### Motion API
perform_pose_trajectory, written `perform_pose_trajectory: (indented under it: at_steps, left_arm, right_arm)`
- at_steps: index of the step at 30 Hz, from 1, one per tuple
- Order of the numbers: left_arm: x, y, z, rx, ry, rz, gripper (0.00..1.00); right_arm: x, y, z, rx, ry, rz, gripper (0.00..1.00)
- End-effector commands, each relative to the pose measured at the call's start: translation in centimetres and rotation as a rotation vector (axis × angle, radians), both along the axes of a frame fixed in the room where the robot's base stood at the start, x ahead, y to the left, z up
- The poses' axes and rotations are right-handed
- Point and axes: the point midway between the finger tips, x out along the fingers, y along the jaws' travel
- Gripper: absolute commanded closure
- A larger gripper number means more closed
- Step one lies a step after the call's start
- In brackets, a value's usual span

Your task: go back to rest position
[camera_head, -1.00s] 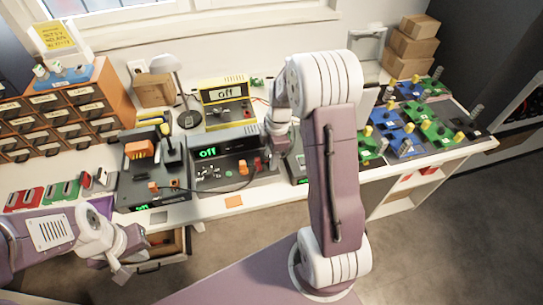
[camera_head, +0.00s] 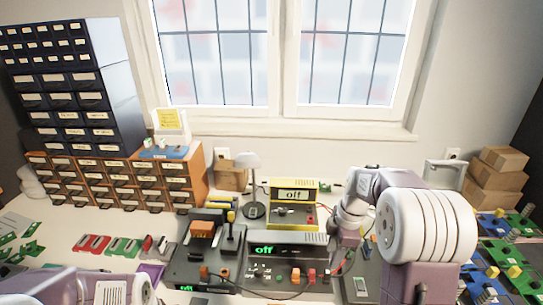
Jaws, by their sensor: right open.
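My right arm comes up from the bottom right in the head view and bends over to the left. My right gripper (camera_head: 346,243) points down beside the right end of the black test device with the green "off" display (camera_head: 290,252). It is open with nothing seen in it; its fingertips are small and partly hidden by its own wrist. My left arm shows only at the bottom left edge, over the front of the table. The left gripper is below the frame.
A yellow meter (camera_head: 293,195) and a lamp (camera_head: 250,185) stand behind. Orange drawers (camera_head: 130,180) are at left. Red and green parts (camera_head: 108,244) lie in front of them. Blue and green boards (camera_head: 505,260) and cartons (camera_head: 495,180) are at right. The window wall bounds the back.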

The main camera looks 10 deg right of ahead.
Motion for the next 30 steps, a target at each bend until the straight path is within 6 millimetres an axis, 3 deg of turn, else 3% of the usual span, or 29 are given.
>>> perform_pose_trajectory:
  at_steps: [2,4,6,10,15,18,21,24,30]
  left_arm:
    - [0.0,0.0,1.4,0.000,0.000,0.000,1.00]
    - [0.0,0.0,2.7,0.000,0.000,0.000,1.00]
    - [0.0,0.0,3.8,0.000,0.000,0.000,1.00]
    - [0.0,0.0,4.6,0.000,0.000,0.000,1.00]
    - [0.0,0.0,4.8,0.000,0.000,0.000,1.00]
    - [0.0,0.0,4.7,0.000,0.000,0.000,1.00]
    - [0.0,0.0,4.7,0.000,0.000,0.000,1.00]
    - [0.0,0.0,4.7,0.000,0.000,0.000,1.00]
    - [0.0,0.0,4.7,0.000,0.000,0.000,1.00]
  right_arm:
    - [0.3,1.8,2.5,-0.007,-0.027,0.049,0.60]
    - [-1.9,4.5,4.0,-0.009,-0.010,0.119,0.60]
    - [-4.9,6.6,4.1,-0.025,0.013,0.075,0.60]
    - [-9.1,8.3,2.8,-0.053,0.036,-0.241,0.60]
    - [-13.1,8.4,0.2,-0.060,0.048,-0.789,0.60]
    - [-13.8,8.1,-0.9,-0.044,0.045,-1.084,0.60]
    - [-12.9,8.0,-0.9,-0.010,0.025,-1.274,0.60]
    - [-12.7,8.0,-0.9,0.003,0.025,-1.362,0.60]
    - [-12.7,8.0,-0.9,0.004,0.028,-1.378,0.60]
